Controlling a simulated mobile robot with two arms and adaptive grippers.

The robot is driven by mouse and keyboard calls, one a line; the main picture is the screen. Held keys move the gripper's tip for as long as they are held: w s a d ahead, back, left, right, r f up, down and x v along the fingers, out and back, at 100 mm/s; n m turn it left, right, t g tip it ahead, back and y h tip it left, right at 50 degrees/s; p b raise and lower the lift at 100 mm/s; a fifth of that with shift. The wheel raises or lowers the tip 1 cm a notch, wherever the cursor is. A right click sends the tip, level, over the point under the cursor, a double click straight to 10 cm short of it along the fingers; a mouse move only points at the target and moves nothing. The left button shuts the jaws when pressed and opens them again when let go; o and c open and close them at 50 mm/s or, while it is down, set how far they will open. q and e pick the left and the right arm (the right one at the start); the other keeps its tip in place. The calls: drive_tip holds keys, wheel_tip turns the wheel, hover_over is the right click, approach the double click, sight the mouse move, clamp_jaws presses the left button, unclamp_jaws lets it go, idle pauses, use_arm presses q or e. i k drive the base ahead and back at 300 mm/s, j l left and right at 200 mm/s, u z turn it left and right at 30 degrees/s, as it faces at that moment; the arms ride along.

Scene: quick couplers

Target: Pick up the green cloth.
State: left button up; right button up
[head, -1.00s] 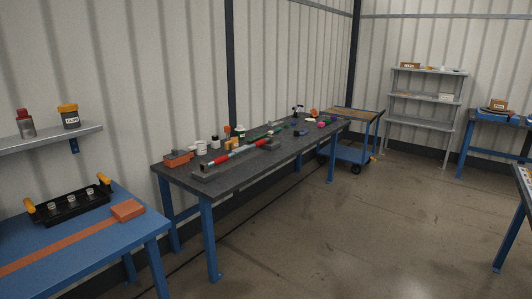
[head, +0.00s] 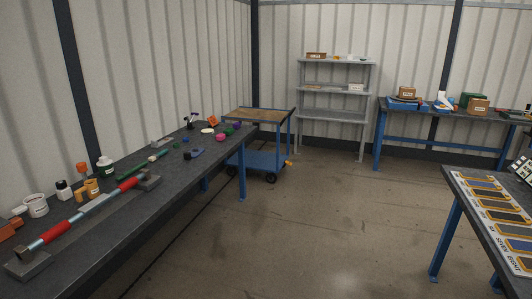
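I cannot make out a green cloth for certain. A dark green item (head: 472,98) sits at the back of the far right bench, too small to tell whether it is cloth or a box. A long green piece (head: 138,167) lies on the dark workbench at the left and looks stiff and thin. Neither of my grippers shows in the head view.
The dark workbench (head: 115,222) on the left holds a red and silver rod assembly (head: 88,212), cups and small coloured parts. A blue cart (head: 262,160), grey shelf (head: 335,89), far blue-legged bench (head: 420,111) and right table (head: 447,183) surround open floor (head: 310,225).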

sight(228, 131)
drive_tip(key=i, duration=2.05)
drive_tip(key=i+u, duration=0.25)
drive_tip(key=i, duration=0.25)
drive_tip(key=i+l+u, duration=0.25)
drive_tip(key=i, duration=0.25)
drive_tip(key=i+l+u, duration=0.25)
drive_tip(key=i, duration=0.25)
